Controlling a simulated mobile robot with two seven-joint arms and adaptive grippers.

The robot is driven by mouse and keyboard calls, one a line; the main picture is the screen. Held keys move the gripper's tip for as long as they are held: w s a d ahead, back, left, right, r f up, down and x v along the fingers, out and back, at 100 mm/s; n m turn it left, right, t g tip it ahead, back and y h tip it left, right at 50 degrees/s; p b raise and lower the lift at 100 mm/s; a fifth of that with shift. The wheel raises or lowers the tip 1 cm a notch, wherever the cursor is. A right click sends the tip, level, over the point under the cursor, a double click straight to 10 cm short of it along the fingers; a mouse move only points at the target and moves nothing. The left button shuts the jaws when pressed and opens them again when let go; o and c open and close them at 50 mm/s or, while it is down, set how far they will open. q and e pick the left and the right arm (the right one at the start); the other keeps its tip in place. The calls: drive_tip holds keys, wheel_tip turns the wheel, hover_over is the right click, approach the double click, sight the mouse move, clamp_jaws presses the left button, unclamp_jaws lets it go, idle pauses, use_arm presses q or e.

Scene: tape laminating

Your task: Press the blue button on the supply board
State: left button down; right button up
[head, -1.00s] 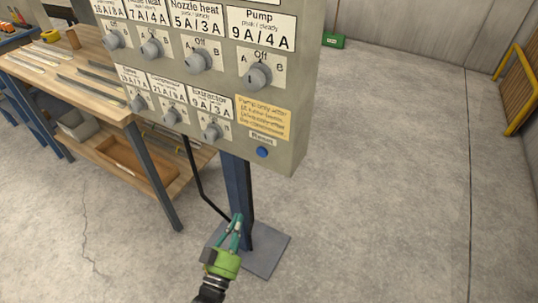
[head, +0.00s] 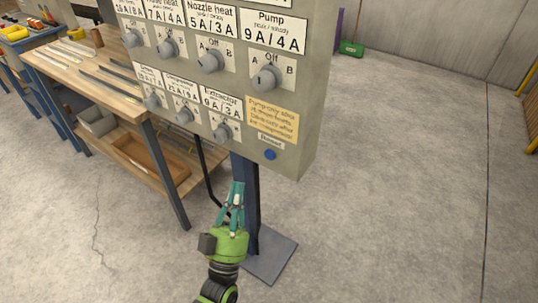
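The supply board (head: 308,130) is a grey panel on a dark blue post. The blue button (head: 270,155) is small and round, near the board's lower right corner, under a small "Reset" label (head: 271,141). My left gripper (head: 237,187), green with teal fingers, points up in front of the post. Its fingers come together at the tips, and I see nothing between them. In the picture it is below and a little left of the button, apart from it. My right gripper is out of view.
Several grey rotary knobs sit on the board above the button, including the Pump knob (head: 267,78). A yellow note (head: 272,117) is just above the button. A wooden workbench (head: 125,100) stands at left. The floor (head: 400,180) at right is clear.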

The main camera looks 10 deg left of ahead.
sight(270, 154)
use_arm(q)
drive_tip(key=w+d+b, duration=0.3)
drive_tip(key=w, duration=0.5)
drive_tip(key=shift+w, duration=0.1)
idle(1.4)
drive_tip(key=shift+w+d+b, duration=0.15)
drive_tip(key=shift+w+b, duration=0.2)
drive_tip(key=shift+w+d, duration=0.1)
drive_tip(key=shift+w, duration=0.25)
idle(0.6)
drive_tip(key=shift+s, duration=0.15)
drive_tip(key=shift+s+a, duration=0.25)
drive_tip(key=shift+s, duration=0.4)
